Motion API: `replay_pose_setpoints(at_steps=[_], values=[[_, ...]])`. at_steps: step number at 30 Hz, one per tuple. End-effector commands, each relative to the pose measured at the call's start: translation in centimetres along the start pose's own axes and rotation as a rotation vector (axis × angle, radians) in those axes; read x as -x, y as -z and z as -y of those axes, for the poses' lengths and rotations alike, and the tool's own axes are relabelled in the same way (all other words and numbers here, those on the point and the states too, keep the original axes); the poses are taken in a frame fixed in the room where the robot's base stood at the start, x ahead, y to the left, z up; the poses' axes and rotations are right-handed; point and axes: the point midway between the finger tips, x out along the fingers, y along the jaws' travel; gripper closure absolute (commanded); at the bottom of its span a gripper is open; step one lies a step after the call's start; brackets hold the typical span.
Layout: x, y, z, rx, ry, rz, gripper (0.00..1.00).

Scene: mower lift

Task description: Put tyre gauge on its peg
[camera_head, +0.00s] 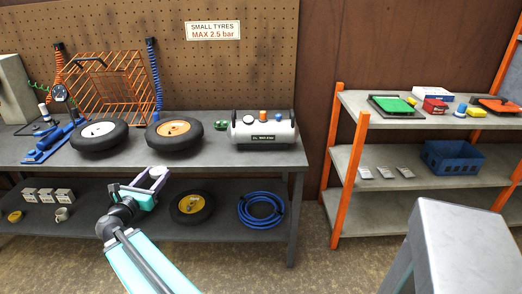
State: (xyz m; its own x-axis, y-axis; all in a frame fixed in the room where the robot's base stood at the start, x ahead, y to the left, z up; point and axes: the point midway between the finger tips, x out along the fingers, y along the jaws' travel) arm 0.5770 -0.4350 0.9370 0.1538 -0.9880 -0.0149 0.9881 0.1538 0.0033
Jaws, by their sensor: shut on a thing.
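My gripper (155,178) is in front of the workbench's front edge, below the orange-hubbed wheel. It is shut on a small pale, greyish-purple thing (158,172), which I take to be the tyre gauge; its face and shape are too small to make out. A brown pegboard (200,75) stands behind the bench. An orange coiled hose (58,72) and a blue coiled hose (153,72) hang from dark holders on it. I cannot tell which peg is the gauge's. A round dark dial (60,92) stands above a blue foot pump (50,143) at the left.
On the bench (215,156) are a white-hubbed wheel (99,131), an orange-hubbed wheel (174,129), a silver tank (264,132) and an orange wire basket (105,80). A wheel and a blue hose (261,210) lie on the lower shelf. An orange-posted rack (362,180) stands right.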

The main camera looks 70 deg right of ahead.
Motion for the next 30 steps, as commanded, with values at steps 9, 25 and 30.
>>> replay_pose_setpoints(at_steps=[9, 25, 30], values=[[-6.7, 0.7, 7.0, -0.002, 0.109, 0.004, 0.80], [-15.2, 1.5, 20.3, -0.002, 0.283, 0.011, 0.80], [-17.1, 1.6, 24.5, -0.001, 0.332, 0.013, 0.80]])
